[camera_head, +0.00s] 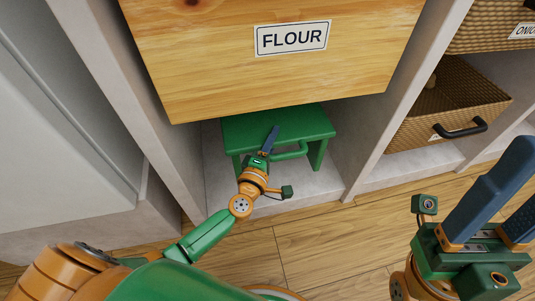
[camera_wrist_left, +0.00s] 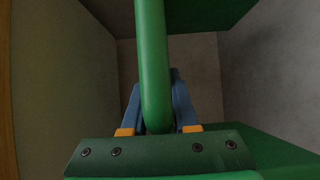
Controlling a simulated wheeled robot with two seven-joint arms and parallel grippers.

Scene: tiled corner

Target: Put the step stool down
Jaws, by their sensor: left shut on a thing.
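The green step stool (camera_head: 285,122) is in the low white cubby under the flour drawer, its flat top up and its legs down. I cannot tell whether its feet touch the cubby floor. My left gripper (camera_head: 270,140) reaches into the cubby and is shut on the stool's front bar. In the left wrist view the green bar (camera_wrist_left: 152,65) runs between the blue fingers (camera_wrist_left: 155,105). My right gripper (camera_head: 508,205) is at the lower right, its blue fingers apart, empty and away from the stool.
The wooden drawer marked FLOUR (camera_head: 330,75) juts out just above the stool. White upright panels (camera_head: 385,110) stand on both sides of the cubby. A wicker basket (camera_head: 445,110) with a dark handle sits in the compartment to the right. Wooden floor (camera_head: 320,235) lies in front.

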